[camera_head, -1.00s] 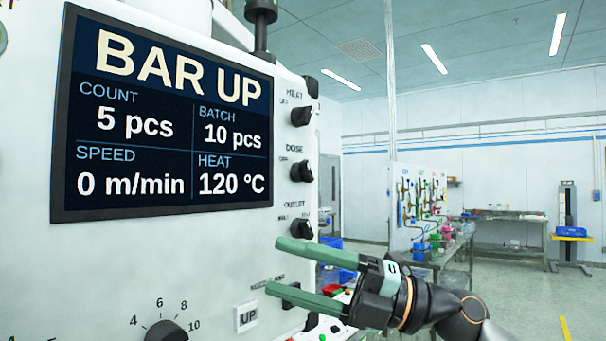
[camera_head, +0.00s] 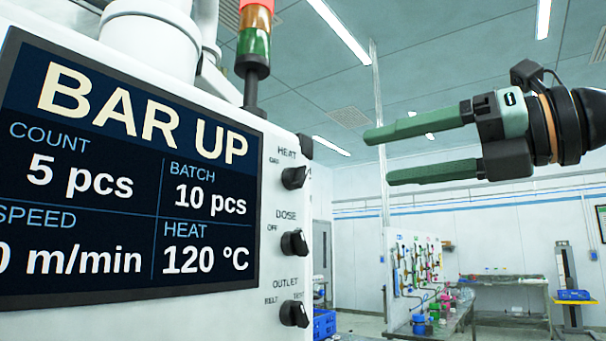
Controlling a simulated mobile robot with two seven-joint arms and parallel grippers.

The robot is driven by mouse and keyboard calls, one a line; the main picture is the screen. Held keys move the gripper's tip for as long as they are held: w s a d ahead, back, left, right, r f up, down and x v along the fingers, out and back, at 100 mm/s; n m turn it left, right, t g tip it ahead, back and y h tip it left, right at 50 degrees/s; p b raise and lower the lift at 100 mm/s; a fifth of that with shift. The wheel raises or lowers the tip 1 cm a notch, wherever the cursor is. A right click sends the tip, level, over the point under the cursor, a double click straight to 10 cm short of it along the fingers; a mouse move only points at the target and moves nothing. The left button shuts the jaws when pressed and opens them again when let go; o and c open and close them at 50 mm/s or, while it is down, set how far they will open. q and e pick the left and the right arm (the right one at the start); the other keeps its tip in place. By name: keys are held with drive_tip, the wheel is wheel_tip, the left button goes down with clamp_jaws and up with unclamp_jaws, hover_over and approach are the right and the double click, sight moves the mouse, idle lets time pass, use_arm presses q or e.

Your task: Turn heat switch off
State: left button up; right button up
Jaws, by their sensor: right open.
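The heat switch (camera_head: 294,177) is a black rotary knob under the label HEAT, at the top of the column of knobs right of the screen. Its pointer direction is hard to read. The screen (camera_head: 125,180) reads BAR UP and HEAT 120 °C. My right gripper (camera_head: 376,157) has two green fingers, open and empty. It points left, up and to the right of the heat switch, apart from the panel. My left gripper is not in view.
The dose knob (camera_head: 293,243) and outlet knob (camera_head: 293,313) sit below the heat switch. A signal tower (camera_head: 254,50) stands on top of the machine. Workbenches (camera_head: 500,283) stand far back. The air right of the panel is free.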

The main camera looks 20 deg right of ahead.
sight(306, 173)
drive_tip(key=p+x, duration=0.3)
drive_tip(key=x, duration=0.9)
drive_tip(key=shift+a, duration=0.15)
clamp_jaws()
